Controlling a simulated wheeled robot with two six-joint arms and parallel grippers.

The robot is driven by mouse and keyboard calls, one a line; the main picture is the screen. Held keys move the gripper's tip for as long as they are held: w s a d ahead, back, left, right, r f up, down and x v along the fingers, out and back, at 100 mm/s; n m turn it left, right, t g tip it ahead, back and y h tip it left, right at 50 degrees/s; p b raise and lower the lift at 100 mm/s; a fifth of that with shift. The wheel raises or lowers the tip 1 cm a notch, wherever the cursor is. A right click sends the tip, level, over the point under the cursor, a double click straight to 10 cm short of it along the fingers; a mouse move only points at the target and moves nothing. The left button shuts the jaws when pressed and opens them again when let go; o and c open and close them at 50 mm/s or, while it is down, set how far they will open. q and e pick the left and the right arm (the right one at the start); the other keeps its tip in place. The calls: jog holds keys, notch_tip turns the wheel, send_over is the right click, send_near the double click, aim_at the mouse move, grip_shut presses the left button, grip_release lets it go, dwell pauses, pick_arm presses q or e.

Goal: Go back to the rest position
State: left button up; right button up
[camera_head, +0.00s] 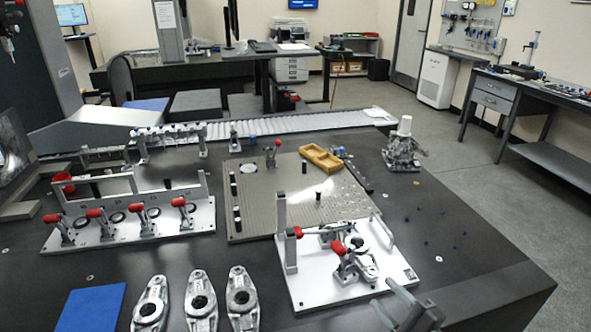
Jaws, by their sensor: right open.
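My right gripper (385,294) comes in at the bottom edge, right of centre. Its two grey fingers are apart, with nothing seen between them. They show at the front right corner of a white fixture plate (318,291) with red-handled clamps. I cannot tell how high above the table they are. My left gripper is not in view. Several metal link parts with round holes, one of them a middle link (201,300), lie in a row at the front of the dark table (470,275).
A longer clamp fixture (120,238) stands at left, with a blue pad (92,307) in front. A perforated plate (262,225) holding a yellow tray (321,159) lies mid-table. A metal part (403,155) stands at the back right. The table's right side is mostly clear.

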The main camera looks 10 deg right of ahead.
jog(key=s+a+f+n+g, duration=0.65)
jog(key=s+n, duration=0.25)
jog(key=n, duration=0.5)
jog(key=s+d+f+n+g+h, duration=0.4)
jog(key=s+d+n+g+h, duration=0.3)
jog(key=s, duration=0.5)
jog(key=s+d+f+m+g, duration=0.1)
jog(key=d+f, duration=0.2)
jog(key=f, duration=2.1)
jog(key=s+a+f+g+p, duration=0.1)
jog(key=s+f, duration=1.4)
jog(key=shift+a+y+p, duration=0.15)
jog(key=shift+y+p, duration=0.15)
jog(key=shift+y, duration=0.1)
